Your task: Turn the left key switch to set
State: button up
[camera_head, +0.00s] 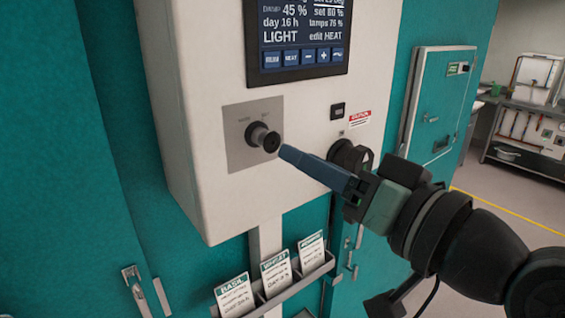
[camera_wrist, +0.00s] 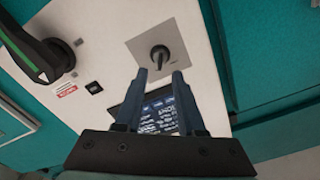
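The key switch (camera_head: 264,138) is a dark round knob on a grey square plate (camera_head: 238,155) on the front of the white control box. In the wrist view the key switch (camera_wrist: 159,56) shows a dark bar across its face, just beyond the fingertips. My gripper (camera_head: 285,152) points at the switch from the right, with its blue fingers close to the knob. In the wrist view my gripper (camera_wrist: 160,73) has its two fingers apart with nothing between them. The small lettering on the plate is too blurred to read surely.
A display (camera_head: 298,35) with a row of buttons sits above the switch. A small black switch (camera_head: 338,110) and a red-and-white label (camera_head: 360,119) are to its right. A rack (camera_head: 290,283) of seed cards hangs below. Teal chamber doors (camera_head: 60,160) flank the box.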

jog(key=b+v, duration=0.1)
jog(key=v, duration=0.4)
jog(key=shift+s+d, duration=0.15)
jog(key=shift+s, duration=0.15)
jog(key=w+a+r+m+t+h+b, duration=0.1)
jog(key=w+a+r+t+h+b, duration=0.1)
jog(key=w+a+r+t+h, duration=0.3)
jog(key=s+a+r+t+h, duration=0.2)
jog(key=s+r+t+h, duration=0.3)
jog(key=s+r+t, duration=0.2)
jog(key=s+r, duration=0.1)
jog(key=s, duration=0.1)
jog(key=shift+s+a+r+t+h, duration=0.25)
jog(key=shift+s+r+t+h, duration=0.05)
jog(key=shift+r+t, duration=0.1)
